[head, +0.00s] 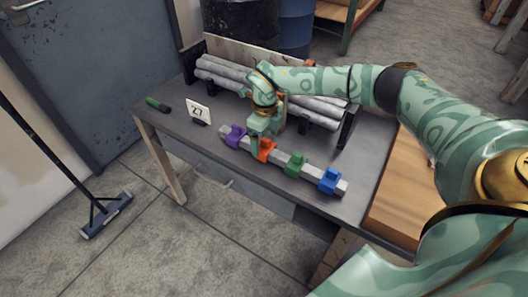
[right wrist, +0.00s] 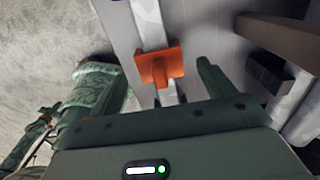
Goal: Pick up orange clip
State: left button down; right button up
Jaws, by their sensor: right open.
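The orange clip (head: 266,150) sits on a pale grey bar (head: 223,130) lying on the workbench, between the purple clip (head: 235,136) and the green clip (head: 296,164). My right gripper (head: 262,135) points down at the orange clip, just behind and above it, and hides part of it. The jaws are open. In the right wrist view the orange clip (right wrist: 160,66) straddles the bar ahead of the gripper, with one finger visible to its right. I cannot tell whether the fingers touch it. My left gripper is not in view.
A blue clip (head: 330,180) sits at the bar's right end. Grey pipes (head: 225,72) lie in a rack behind my right gripper. A sign reading 27 (head: 199,112) and a dark green cylinder (head: 157,104) stand or lie at left. The workbench's (head: 180,140) front left is clear.

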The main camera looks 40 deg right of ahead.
jog(key=shift+f, duration=0.9)
jog(key=shift+r, duration=0.15)
jog(key=shift+c, duration=1)
jog(key=c, duration=0.9)
